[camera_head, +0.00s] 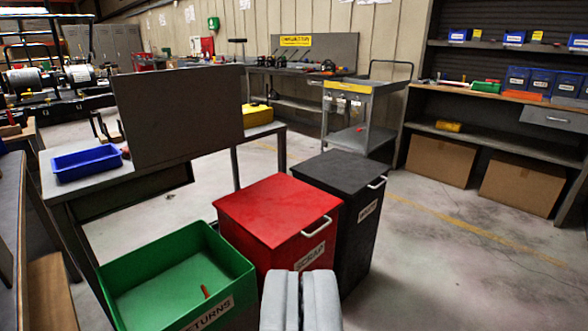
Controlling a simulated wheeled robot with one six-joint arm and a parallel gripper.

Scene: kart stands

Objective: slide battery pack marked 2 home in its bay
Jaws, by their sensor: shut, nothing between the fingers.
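My gripper (302,285) is at the bottom centre, shut with its two grey fingers together and nothing between them. It appears in front of the red bin. I cannot make out a battery pack marked 2 or its bay anywhere in this view. Machinery with kart-like parts (52,78) stands at the far left, too small and cluttered to tell any pack or bay.
A green returns bin (240,268), a red scrap bin (285,245) and a black bin (352,240) stand close ahead. A bench with an upright grey panel (180,110) is at left. A grey trolley (335,125) stands behind. Floor at right is clear (450,270).

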